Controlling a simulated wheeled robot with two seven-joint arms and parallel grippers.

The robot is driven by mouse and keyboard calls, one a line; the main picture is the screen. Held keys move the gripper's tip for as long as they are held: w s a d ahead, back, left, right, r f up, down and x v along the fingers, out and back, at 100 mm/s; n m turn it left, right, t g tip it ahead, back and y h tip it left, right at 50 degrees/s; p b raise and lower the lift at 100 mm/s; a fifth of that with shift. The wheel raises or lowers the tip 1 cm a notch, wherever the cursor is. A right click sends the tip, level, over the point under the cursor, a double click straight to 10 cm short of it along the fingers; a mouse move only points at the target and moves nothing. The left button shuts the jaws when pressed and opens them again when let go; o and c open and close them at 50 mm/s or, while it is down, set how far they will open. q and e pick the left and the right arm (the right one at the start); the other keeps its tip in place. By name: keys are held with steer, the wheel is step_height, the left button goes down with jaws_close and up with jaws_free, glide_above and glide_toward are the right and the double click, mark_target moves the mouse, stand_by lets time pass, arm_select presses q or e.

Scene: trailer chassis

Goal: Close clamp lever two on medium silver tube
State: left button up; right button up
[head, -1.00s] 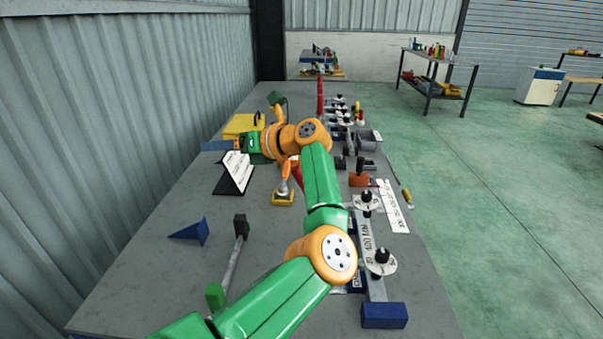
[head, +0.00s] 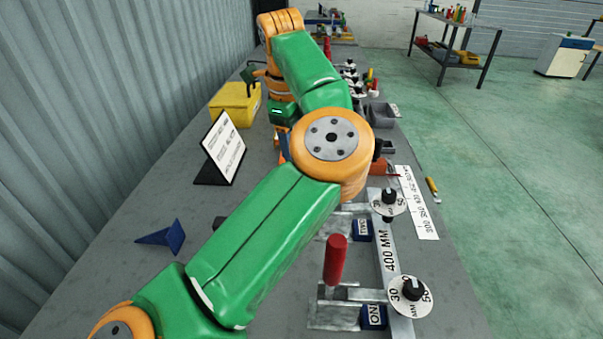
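A silver tube marked 400 MM (head: 389,252) lies lengthwise at the right side of the bench. A clamp with a blue block labelled ONE (head: 374,317) sits at its near end, and its red lever handle (head: 335,262) stands upright. A second clamp, with a blue block labelled TWO (head: 362,230), sits farther along the tube. Its lever is hidden behind my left arm's orange elbow. My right gripper is not in view.
Two dials with black knobs, near (head: 411,290) and far (head: 388,202), stand over the tube. A white length scale (head: 416,203) lies right of it. A white sign (head: 222,147), yellow bin (head: 235,104) and blue wedge (head: 164,237) are on the left. A corrugated wall borders the left.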

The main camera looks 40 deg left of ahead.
arm_select(q)
steer(key=shift+f+b, duration=0.3)
steer(key=shift+f, duration=0.25)
steer(key=shift+s+d+f+b, duration=0.1)
steer(key=shift+s+d+b, duration=0.2)
steer(key=shift+s, duration=0.1)
steer(key=shift+f, duration=0.2)
steer(key=f, duration=0.2)
steer(key=w+f, duration=0.1)
steer(key=f, duration=0.3)
steer(key=shift+w+a+f, duration=0.25)
steer(key=shift+w+f, duration=0.05)
jaws_close()
